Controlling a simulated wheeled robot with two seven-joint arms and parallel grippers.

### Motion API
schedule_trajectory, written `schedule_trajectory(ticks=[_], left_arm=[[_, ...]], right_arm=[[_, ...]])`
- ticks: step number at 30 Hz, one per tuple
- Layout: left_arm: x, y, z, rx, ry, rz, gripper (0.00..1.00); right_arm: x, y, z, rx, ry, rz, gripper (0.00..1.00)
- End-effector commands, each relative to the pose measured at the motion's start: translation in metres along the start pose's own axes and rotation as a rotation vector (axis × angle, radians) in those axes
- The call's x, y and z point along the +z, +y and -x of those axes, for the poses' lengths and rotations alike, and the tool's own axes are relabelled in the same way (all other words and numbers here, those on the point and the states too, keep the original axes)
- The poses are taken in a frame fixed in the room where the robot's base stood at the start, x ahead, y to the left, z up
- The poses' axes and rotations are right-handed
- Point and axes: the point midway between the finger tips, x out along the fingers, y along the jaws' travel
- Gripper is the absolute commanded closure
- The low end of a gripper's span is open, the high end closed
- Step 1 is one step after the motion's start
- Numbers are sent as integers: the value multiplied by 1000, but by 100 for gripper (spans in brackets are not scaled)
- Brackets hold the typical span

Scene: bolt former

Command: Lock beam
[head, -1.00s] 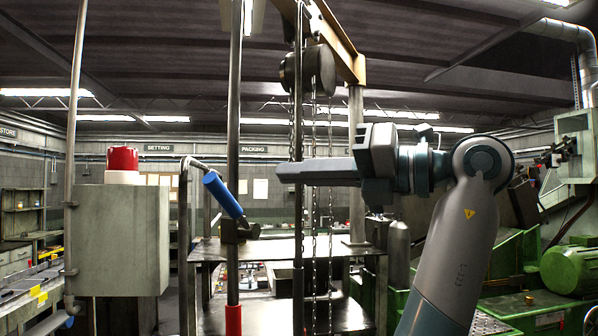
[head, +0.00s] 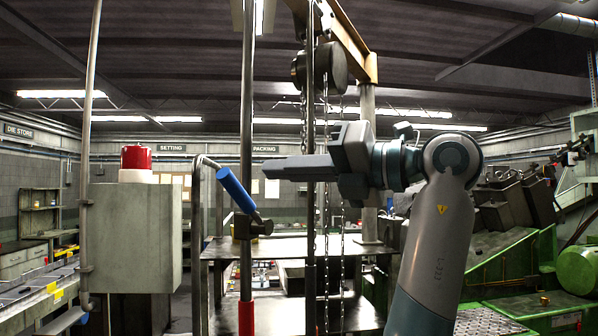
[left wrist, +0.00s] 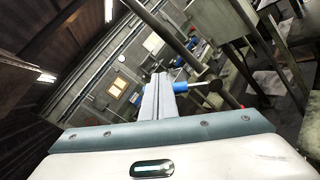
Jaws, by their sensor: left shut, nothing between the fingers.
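A lever with a blue grip (head: 236,191) slants up to the left from a dark pivot clamp (head: 250,226) on a vertical steel post (head: 247,120) with a red lower end. My left gripper (head: 268,171) is shut and empty, its fingers pointing left. In the head view its tips are just right of and slightly above the grip; their depth relative to it is unclear. In the left wrist view the blue grip (left wrist: 187,88) shows just right of the shut fingers (left wrist: 158,92), partly hidden by them. A tan overhead beam (head: 345,38) runs above. My right gripper is not in view.
A pulley (head: 322,68) with hanging chains (head: 326,240) is behind my gripper. A bent steel rail (head: 197,230) and a grey box (head: 136,235) with a red lamp (head: 136,157) stand left. A metal table (head: 290,247) lies behind the lever. Green machinery (head: 520,265) is right.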

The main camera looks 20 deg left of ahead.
Motion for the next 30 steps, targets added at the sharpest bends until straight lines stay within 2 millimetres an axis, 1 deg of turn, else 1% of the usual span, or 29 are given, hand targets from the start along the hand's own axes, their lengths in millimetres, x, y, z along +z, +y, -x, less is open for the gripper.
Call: schedule_trajectory(ticks=[1,19,21,30], left_arm=[[-1,0,-6,0,1,1,100],[-1,0,-65,0,1,0,100],[-11,-1,-63,-1,-1,2,100],[-41,6,-63,0,1,2,100]], right_arm=[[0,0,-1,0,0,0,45],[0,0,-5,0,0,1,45],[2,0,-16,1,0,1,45],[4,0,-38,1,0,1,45]])
